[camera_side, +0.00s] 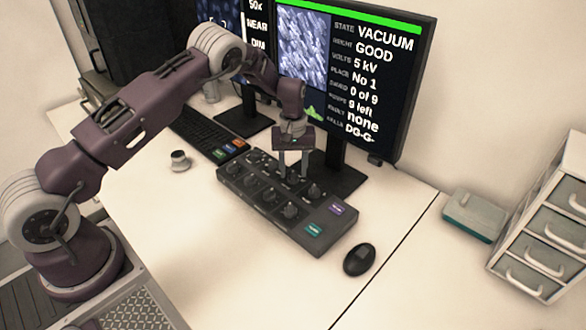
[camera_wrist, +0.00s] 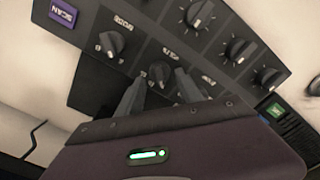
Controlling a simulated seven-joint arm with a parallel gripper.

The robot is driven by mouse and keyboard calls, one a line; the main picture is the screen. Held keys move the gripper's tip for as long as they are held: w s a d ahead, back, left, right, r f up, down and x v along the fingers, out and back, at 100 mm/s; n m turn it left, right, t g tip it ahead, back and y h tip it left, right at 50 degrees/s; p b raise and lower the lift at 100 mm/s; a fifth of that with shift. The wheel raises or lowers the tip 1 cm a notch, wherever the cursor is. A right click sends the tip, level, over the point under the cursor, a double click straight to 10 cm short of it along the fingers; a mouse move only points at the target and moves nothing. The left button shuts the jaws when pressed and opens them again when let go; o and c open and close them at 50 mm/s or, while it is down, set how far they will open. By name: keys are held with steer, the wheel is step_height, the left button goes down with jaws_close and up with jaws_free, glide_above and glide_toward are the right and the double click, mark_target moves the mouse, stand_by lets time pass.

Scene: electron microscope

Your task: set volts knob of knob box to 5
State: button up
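The dark grey knob box (camera_side: 262,208) lies on the desk below the right monitor, with several black knobs on top. My gripper (camera_side: 292,175) points down at its back row. In the wrist view, my gripper (camera_wrist: 160,76) has its two fingers apart, one on each side of a black knob (camera_wrist: 160,72). This appears to be the volts knob, though its label is blurred. Gaps show between knob and fingers; I cannot tell whether either touches it. The monitor (camera_side: 350,75) reads "VOLTS 5 kV".
Beside that knob is a mode knob (camera_wrist: 113,43), with a purple SCAN button (camera_wrist: 63,13) beyond. A mouse (camera_side: 359,259) lies right of the box, a keyboard (camera_side: 200,130) behind left, and a small cup-like object (camera_side: 180,160) to the left. Drawers (camera_side: 540,235) stand far right.

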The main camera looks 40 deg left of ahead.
mark_target(293, 172)
step_height(293, 172, up, 7)
steer(key=shift+r, duration=0.1)
stand_by(0.5)
steer(key=s+d+r+m+t, duration=0.1)
steer(key=s+d+r, duration=0.1)
steer(key=s+r, duration=0.35)
steer(key=s+d+r+m+t+h, duration=0.1)
steer(key=s+r, duration=0.2)
steer(key=r, duration=0.6)
steer(key=s+d+r+m+t, duration=0.15)
steer(key=s+r, duration=0.25)
steer(key=r, duration=0.4)
steer(key=s+d+m, duration=0.1)
steer(key=s+m, duration=0.1)
steer(key=s, duration=0.6)
steer(key=s+d+r+m+t, duration=0.1)
steer(key=s, duration=0.7)
steer(key=s+d+m+t+y, duration=0.1)
steer(key=s+m, duration=0.1)
steer(key=s, duration=0.6)
steer(key=shift+s+d+r+m, duration=0.25)
steer(key=shift+s+r+m, duration=0.1)
steer(key=shift+s+r, duration=0.05)
